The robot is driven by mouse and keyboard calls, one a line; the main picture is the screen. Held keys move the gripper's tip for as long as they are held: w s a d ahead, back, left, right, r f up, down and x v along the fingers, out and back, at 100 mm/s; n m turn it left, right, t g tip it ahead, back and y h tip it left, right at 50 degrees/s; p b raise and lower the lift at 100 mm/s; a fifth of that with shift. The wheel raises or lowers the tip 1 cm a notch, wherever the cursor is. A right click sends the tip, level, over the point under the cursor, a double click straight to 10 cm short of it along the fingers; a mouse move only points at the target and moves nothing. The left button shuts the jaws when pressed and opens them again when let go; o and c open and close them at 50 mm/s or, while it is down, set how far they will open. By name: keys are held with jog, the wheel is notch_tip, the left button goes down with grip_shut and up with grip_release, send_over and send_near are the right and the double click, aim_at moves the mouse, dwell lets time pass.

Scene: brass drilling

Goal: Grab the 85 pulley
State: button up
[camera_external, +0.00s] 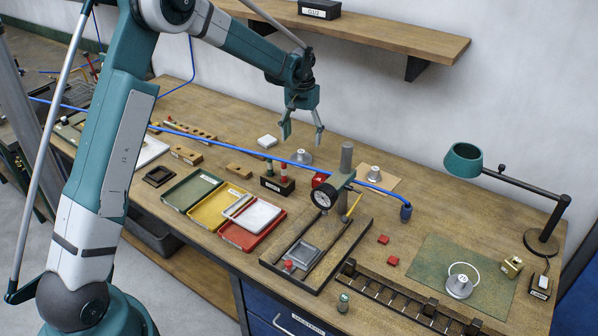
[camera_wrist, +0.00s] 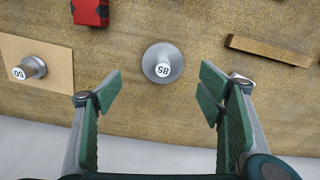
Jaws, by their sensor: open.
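The 85 pulley (camera_wrist: 162,64) is a grey metal disc with a white top cap marked 85, which appears upside down in the wrist view. It lies on the wooden bench, and in the external view it is the small grey piece (camera_external: 302,157) near the wall side. My gripper (camera_external: 302,134) hangs above it with its fingers spread and nothing between them. In the wrist view my gripper (camera_wrist: 161,88) shows two green finger pads, one on each side of the pulley's line, with the pulley beyond the tips and untouched.
A 50 pulley (camera_wrist: 31,69) sits on a tan sheet (camera_wrist: 60,50) to the left. A red block (camera_wrist: 90,12) and a wooden bar (camera_wrist: 270,50) lie nearby. In the external view a blue hose (camera_external: 245,151) and a dial gauge stand (camera_external: 346,160) are close. Bench around the 85 pulley is clear.

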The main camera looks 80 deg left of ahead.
aim_at(301, 152)
jog(key=shift+a+f, duration=0.35)
jog(key=shift+a, duration=0.05)
jog(key=shift+f, duration=1.3)
jog(key=shift+s+f, duration=0.1)
jog(key=shift+f, duration=2.5)
jog(key=c, duration=1.1)
jog(key=shift+r, duration=0.1)
jog(key=shift+r, duration=4.95)
